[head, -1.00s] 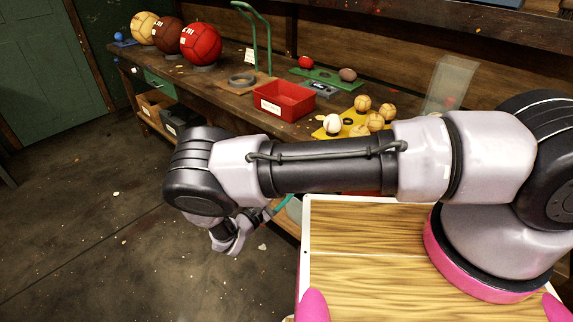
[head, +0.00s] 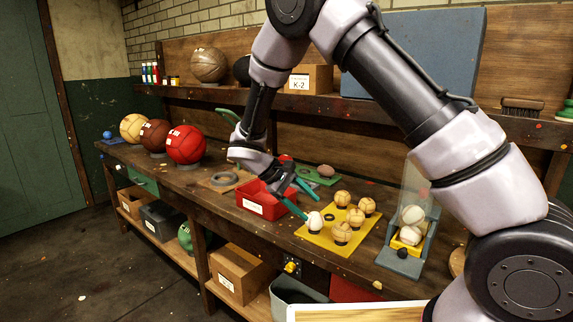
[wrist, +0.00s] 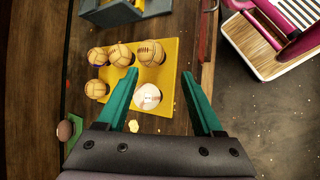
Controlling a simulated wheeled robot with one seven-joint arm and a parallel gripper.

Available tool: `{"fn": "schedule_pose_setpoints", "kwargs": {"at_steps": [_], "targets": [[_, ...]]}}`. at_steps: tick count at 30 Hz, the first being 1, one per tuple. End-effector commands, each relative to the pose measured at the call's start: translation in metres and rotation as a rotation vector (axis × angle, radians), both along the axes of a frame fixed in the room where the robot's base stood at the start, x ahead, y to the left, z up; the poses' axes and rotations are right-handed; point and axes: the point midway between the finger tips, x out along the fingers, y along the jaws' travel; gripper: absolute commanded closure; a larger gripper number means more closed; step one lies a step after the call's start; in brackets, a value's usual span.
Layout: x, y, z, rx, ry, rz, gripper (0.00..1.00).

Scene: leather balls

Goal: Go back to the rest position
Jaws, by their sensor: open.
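My gripper (head: 309,204) is open and empty, with its teal fingers over the bench beside the red bin (head: 262,203). A white ball (head: 314,220) lies close by the fingertips in the head view, on the front left of the yellow board (head: 327,241). Several tan leather balls (head: 341,233) sit on the same board.
A grey stand (head: 400,262) with pale balls and a clear panel is right of the board. Large red (head: 185,145), brown and tan balls stand at the bench's left. A shelf (head: 225,95) runs above the bench. The floor at left (head: 60,270) is clear.

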Motion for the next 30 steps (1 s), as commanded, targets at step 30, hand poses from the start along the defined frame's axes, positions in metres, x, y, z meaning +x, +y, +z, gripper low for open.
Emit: {"fn": "schedule_pose_setpoints", "kwargs": {"at_steps": [30], "targets": [[-0.138, -0.184, 0.281, 1.077, -0.636, -0.8, 0.32]]}}
